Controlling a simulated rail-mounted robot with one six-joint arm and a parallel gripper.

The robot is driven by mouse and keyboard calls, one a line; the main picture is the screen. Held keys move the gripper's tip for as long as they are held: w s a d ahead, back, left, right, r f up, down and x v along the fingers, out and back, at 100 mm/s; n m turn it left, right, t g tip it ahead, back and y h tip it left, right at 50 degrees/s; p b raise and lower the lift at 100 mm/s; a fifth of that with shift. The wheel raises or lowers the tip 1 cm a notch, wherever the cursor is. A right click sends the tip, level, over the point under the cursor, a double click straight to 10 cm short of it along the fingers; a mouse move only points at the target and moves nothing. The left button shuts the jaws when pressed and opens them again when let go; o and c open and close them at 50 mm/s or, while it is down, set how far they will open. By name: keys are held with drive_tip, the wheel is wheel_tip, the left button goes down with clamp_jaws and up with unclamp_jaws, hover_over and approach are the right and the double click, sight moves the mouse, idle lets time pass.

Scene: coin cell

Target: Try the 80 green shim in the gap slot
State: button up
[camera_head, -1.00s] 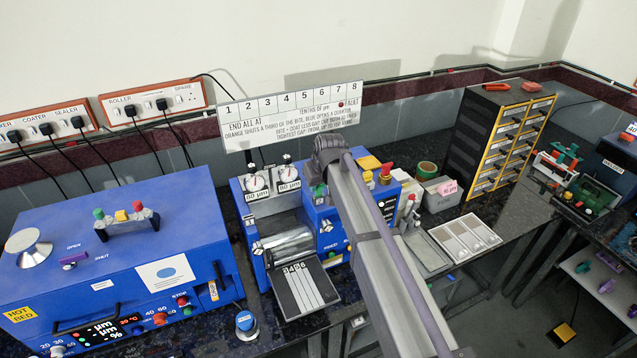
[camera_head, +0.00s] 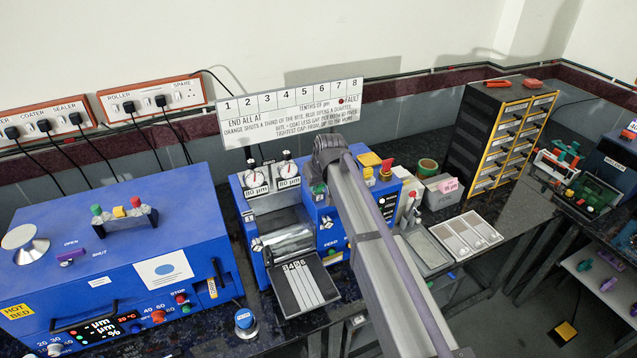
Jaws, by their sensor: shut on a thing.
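My arm (camera_head: 385,255) reaches up from the bottom right across the blue roller machine, and its near joint (camera_head: 330,150) covers part of that machine. My gripper is hidden behind the arm, so its jaws and anything in them cannot be seen. The blue roller machine (camera_head: 258,268) has two dials (camera_head: 256,178) marked 80 µm, a shiny roller (camera_head: 288,240) and a striped feed plate (camera_head: 305,287) in front. I cannot make out the gap slot. I cannot pick out the 80 green shim; a small green spot (camera_head: 320,189) beside the arm is too small to tell.
A blue hot bed box (camera_head: 150,255) fills the left. A white notice board (camera_head: 290,113) stands behind the roller machine.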

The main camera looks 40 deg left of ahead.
drive_tip(key=shift+f, duration=0.3)
drive_tip(key=o, duration=1)
drive_tip(key=shift+o, duration=0.2)
drive_tip(key=p+v, duration=0.9)
drive_tip(key=v, duration=0.1)
drive_tip(key=shift+r, duration=0.4)
drive_tip(key=shift+d, duration=0.1)
